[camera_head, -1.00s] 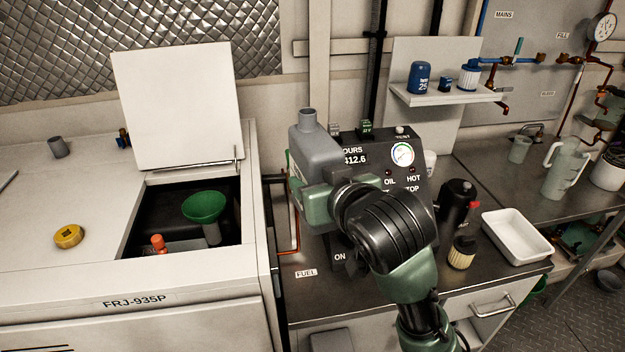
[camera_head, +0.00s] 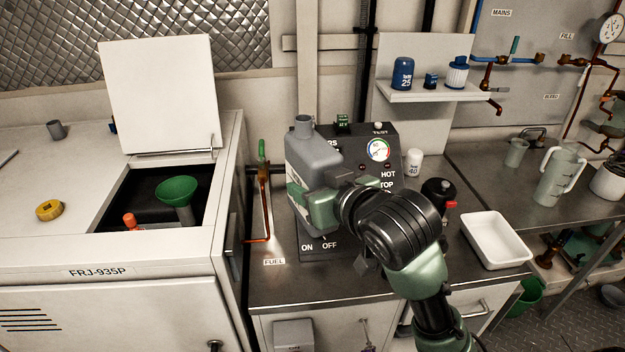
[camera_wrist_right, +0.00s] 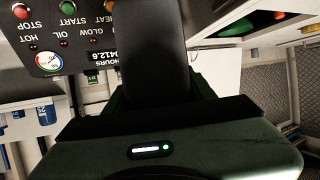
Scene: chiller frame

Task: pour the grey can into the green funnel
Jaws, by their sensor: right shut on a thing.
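The grey can (camera_head: 312,152) is a squared jug with a short open neck on top, held upright in the head view. My right gripper (camera_head: 312,203) is shut on its lower part, and the can is raised in front of the black control panel. In the right wrist view a dark body, the can (camera_wrist_right: 153,55), fills the middle. The green funnel (camera_head: 177,188) stands in the open hatch of the white cabinet, left of the can and apart from it. Its green edge also shows in the right wrist view (camera_wrist_right: 238,26). My left gripper is not in view.
The raised white lid (camera_head: 160,95) stands behind the hatch. An orange cap (camera_head: 129,220) is beside the funnel, and a yellow cap (camera_head: 49,210) lies on the cabinet top. The control panel (camera_head: 362,138) is behind the can. A white tray (camera_head: 496,240) sits on the right counter.

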